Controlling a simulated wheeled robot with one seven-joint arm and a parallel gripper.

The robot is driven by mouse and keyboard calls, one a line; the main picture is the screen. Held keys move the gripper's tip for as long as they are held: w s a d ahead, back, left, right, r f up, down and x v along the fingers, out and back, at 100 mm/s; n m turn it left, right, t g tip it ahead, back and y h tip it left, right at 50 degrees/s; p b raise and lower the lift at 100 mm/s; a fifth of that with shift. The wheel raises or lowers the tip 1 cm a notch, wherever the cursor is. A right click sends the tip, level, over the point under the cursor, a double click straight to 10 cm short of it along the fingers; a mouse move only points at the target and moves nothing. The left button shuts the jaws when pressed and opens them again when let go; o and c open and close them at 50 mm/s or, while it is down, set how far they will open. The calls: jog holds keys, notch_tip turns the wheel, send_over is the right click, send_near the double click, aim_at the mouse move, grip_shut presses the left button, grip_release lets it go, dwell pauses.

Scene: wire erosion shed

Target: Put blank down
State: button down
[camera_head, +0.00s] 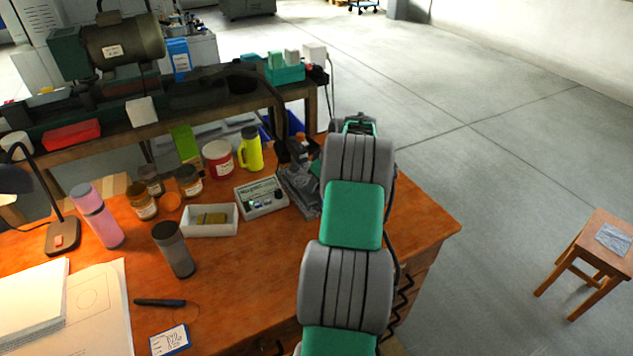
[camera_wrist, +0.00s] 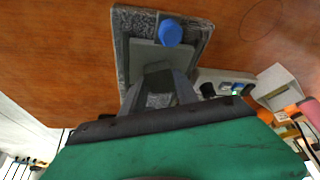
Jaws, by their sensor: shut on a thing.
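My gripper (camera_wrist: 158,84) shows in the wrist view with its dark fingers close together over a grey, speckled-edged rectangular fixture (camera_wrist: 123,50). The fixture has a lighter grey plate and a round blue knob or cap (camera_wrist: 170,33). A small speckled grey patch (camera_wrist: 160,100) shows between the fingers. It may be the blank, but its outline is mostly hidden. I cannot tell whether it touches the fixture. In the head view my arm covers the gripper. A grey object (camera_head: 300,190) shows partly at the arm's left on the orange-brown table (camera_head: 240,275).
A white tray (camera_head: 210,234) with an olive block stands left of a white box with a display (camera_head: 262,197). Bare table lies at the front and right.

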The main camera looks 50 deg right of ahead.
jog(key=shift+f, duration=0.3)
jog(key=c, duration=0.9)
grip_release()
